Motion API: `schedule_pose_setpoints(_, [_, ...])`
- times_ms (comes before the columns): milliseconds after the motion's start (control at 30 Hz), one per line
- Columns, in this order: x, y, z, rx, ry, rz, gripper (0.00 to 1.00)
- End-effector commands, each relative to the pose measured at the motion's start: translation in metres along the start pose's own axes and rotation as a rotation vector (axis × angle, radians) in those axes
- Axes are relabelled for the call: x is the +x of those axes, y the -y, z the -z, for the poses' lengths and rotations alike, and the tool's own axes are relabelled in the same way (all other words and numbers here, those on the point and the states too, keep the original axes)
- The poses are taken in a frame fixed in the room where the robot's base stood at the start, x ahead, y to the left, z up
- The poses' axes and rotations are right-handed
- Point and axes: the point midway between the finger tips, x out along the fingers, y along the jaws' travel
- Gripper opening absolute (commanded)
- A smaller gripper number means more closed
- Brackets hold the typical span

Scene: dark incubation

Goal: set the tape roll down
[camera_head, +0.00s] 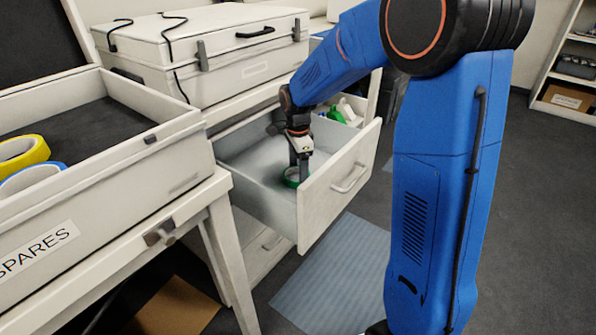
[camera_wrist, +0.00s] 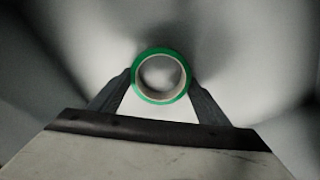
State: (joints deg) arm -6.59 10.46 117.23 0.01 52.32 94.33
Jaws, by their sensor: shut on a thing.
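The green tape roll (camera_wrist: 161,101) shows between the two fingers of my gripper (camera_wrist: 161,88) in the wrist view, with a finger against each side. In the head view the roll (camera_head: 292,178) is at the bottom of my gripper (camera_head: 301,176), inside the open drawer (camera_head: 340,190). My gripper points down and is shut on the roll. The roll is close to the drawer floor (camera_head: 250,160); I cannot tell whether it touches it.
The drawer's front panel and side walls stand around my gripper. Green and white items (camera_head: 346,110) lie at the drawer's far right. A white case (camera_head: 200,50) sits above the drawer. An open box marked SPARES (camera_head: 100,205) at left holds yellow (camera_head: 35,152) and blue (camera_head: 40,171) rolls.

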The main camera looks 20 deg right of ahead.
Motion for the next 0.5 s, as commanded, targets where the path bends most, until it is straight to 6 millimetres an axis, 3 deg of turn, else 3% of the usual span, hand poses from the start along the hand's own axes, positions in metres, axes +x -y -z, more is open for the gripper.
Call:
schedule_pose_setpoints(267, [0.0022,0.0,0.0,0.0,0.0,0.0,0.48])
schedule_pose_setpoints(300, [0.002,0.0001,0.0,0.0,0.0,0.0,0.77])
schedule_pose_setpoints(333, [0.0019,0.0,0.0,0.0,0.0,0.0,0.84])
schedule_pose_setpoints(367, [0.0019,0.0,0.0,0.0,0.0,0.0,0.89])
schedule_pose_setpoints(500, [0.0018,0.0,0.0,0.0,0.0,0.0,0.89])
